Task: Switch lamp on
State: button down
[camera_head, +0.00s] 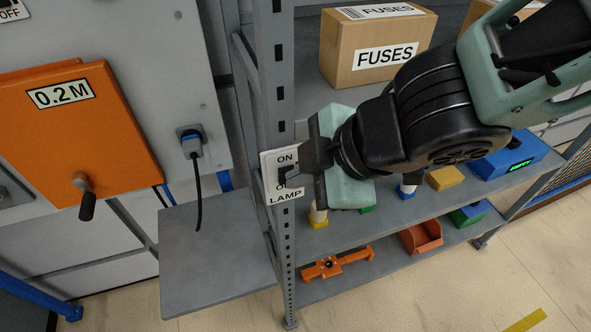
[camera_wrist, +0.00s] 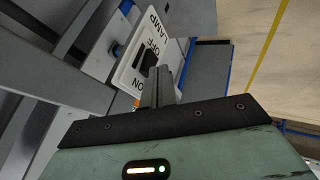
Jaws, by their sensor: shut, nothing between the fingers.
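The lamp switch plate (camera_head: 270,164) is white, marked ON at the top, OFF lower down and LAMP at the bottom. It is fixed to a grey shelf post. In the wrist view the plate (camera_wrist: 130,69) shows rotated, with a dark toggle (camera_wrist: 149,59) near the OFF lettering. My gripper (camera_head: 299,176) is shut and empty, right in front of the plate. In the wrist view its fingertips (camera_wrist: 161,73) are close beside the toggle; whether they touch it I cannot tell. In the head view the fingers cover part of the plate, including part of OFF.
The post (camera_head: 277,95) stands at the plate. A FUSES box (camera_head: 345,40) is on the upper shelf. The shelf below holds a yellow block (camera_head: 444,178) and a blue device (camera_head: 505,158). An orange box (camera_head: 75,130) with a lever (camera_head: 86,200) and a plugged cable (camera_head: 198,190) are at the left.

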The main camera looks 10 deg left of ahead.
jog(key=shift+r, duration=0.15)
jog(key=p, duration=0.3)
jog(key=shift+w+a, duration=0.2)
jog(key=shift+w, duration=0.1)
jog(key=shift+r+p, duration=0.85)
